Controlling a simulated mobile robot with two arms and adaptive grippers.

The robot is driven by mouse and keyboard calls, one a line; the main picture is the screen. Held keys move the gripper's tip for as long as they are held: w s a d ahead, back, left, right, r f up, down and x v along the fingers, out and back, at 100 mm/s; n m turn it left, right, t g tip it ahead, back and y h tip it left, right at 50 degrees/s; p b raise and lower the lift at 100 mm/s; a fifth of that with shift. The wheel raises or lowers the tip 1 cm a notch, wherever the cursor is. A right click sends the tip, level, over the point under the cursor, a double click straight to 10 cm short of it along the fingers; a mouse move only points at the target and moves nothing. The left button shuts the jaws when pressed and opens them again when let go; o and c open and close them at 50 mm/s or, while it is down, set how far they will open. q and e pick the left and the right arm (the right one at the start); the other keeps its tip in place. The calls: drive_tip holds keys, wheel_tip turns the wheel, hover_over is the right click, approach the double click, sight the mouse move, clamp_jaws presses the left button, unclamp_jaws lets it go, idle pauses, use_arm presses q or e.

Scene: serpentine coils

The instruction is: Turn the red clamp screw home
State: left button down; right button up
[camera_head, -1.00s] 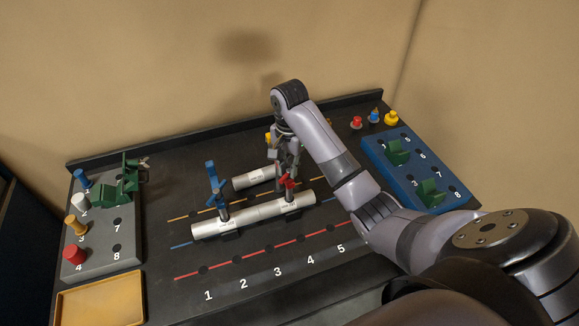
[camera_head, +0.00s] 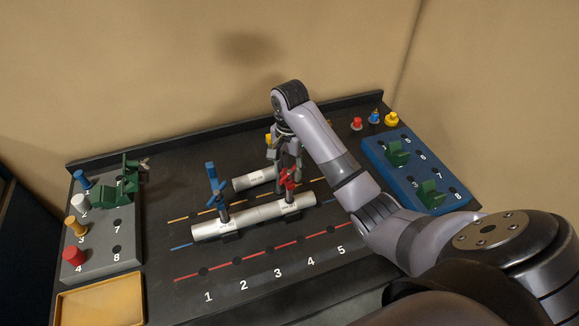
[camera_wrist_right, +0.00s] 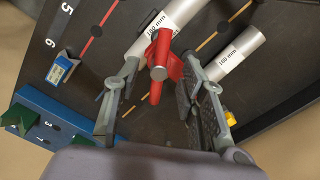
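The red clamp screw (camera_head: 289,181) stands upright at the right part of the front silver tube (camera_head: 255,214), which lies on the dark bench. In the right wrist view the red screw's cross handle (camera_wrist_right: 160,62) sits between the spread fingers of my right gripper (camera_wrist_right: 165,72), with gaps on both sides. In the head view my right gripper (camera_head: 285,160) points down just above and behind the red screw. A blue clamp screw (camera_head: 214,180) stands at the left part of the same tube. My left gripper is not in view.
A second silver tube (camera_head: 254,178) lies behind. A grey rack (camera_head: 100,262) with colored pegs and green clamps stands left, above a yellow tray (camera_head: 100,305). A blue rack (camera_head: 417,172) with green clamps stands right.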

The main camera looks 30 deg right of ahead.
sight(290, 171)
drive_tip(key=shift+r, duration=0.4)
wheel_tip(290, 171, up, 11)
idle(0.4)
drive_tip(key=shift+r, duration=0.1)
